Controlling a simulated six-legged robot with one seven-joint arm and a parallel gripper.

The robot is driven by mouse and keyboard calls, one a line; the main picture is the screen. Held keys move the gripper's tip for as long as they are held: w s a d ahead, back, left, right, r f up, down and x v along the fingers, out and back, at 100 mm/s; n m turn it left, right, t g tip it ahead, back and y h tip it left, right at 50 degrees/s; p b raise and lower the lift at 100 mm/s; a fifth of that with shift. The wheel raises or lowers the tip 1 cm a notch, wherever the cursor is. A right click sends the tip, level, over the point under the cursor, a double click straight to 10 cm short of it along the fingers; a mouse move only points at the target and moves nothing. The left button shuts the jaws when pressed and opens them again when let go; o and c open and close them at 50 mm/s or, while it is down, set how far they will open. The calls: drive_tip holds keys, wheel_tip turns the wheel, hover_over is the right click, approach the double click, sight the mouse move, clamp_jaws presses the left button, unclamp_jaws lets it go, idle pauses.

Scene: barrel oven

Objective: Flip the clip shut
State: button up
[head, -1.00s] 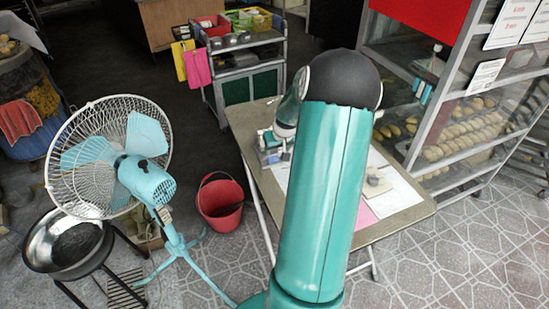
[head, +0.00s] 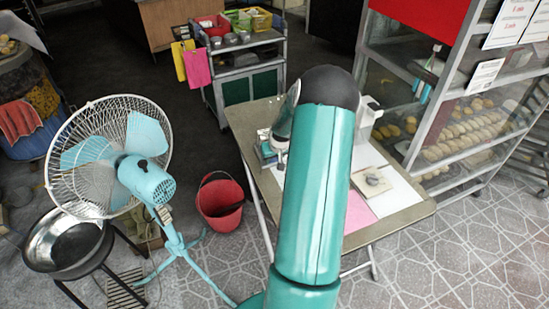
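My teal arm with its black joint stands in front of the folding table (head: 405,207) and hides part of its top. My forearm's pale lower section reaches down on the arm's left side. A small teal and grey cluster (head: 268,152) shows below it at the table's left edge. I cannot tell which parts of that cluster are my gripper and which are something on the table. The fingers cannot be made out. I cannot pick out the clip with certainty. A small board with a grey piece on it (head: 373,181) lies on the table to the right of my arm.
White and pink sheets (head: 359,212) lie on the table. A white object (head: 367,118) stands at its back. A glass bread cabinet (head: 455,130) is close on the right. A fan (head: 146,180), red bucket (head: 220,202) and metal bowl (head: 68,246) stand left. A trolley (head: 245,75) is behind.

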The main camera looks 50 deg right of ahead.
drive_tip(key=shift+c, duration=0.7)
drive_tip(key=shift+w, duration=0.1)
drive_tip(key=shift+w+d+r+g+y, duration=0.35)
drive_tip(key=shift+w+r+g+y, duration=0.15)
drive_tip(key=shift+g+y, duration=0.3)
drive_tip(key=shift+w+d+r+g+y, duration=0.25)
drive_tip(key=shift+w+g+y, duration=0.2)
drive_tip(key=shift+g, duration=0.4)
drive_tip(key=shift+w+d+r+g+y, duration=0.15)
drive_tip(key=shift+w+d+g+y, duration=0.25)
drive_tip(key=shift+g, duration=0.45)
drive_tip(key=shift+s+a, duration=0.1)
